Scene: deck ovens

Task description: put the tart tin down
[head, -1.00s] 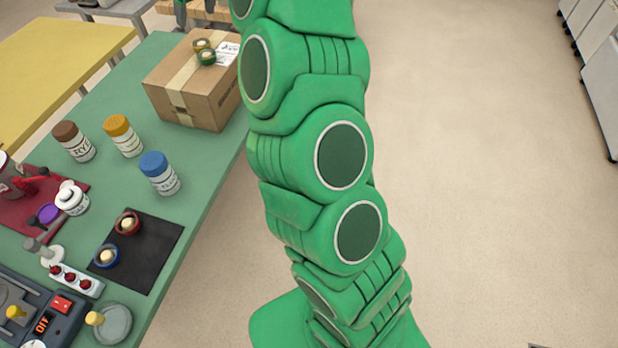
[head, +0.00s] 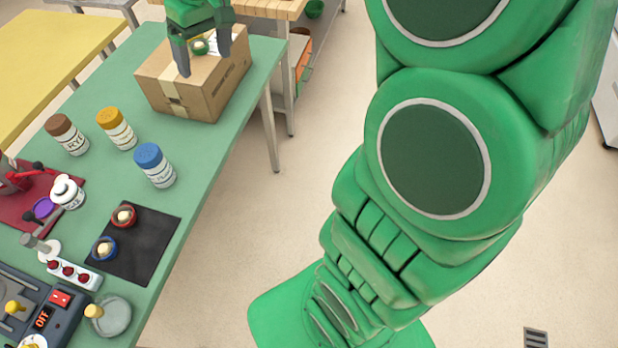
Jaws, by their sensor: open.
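A small green round tin (head: 199,47) with a pale filling sits on top of the cardboard box (head: 190,88) at the back of the green table. My gripper (head: 203,58) is over the box with its fingers spread, open, one finger on each side of the green tin. I cannot tell whether the fingers touch it. A red tin (head: 123,217) and a blue tin (head: 105,249), each with a pale filling, lie on the black mat (head: 150,248). The second tin on the box is hidden behind my gripper.
Three jars with brown (head: 66,134), orange (head: 116,128) and blue (head: 154,165) lids stand on the green table (head: 205,155). A device marked OFF (head: 50,310) and a power strip (head: 74,273) are at front left.

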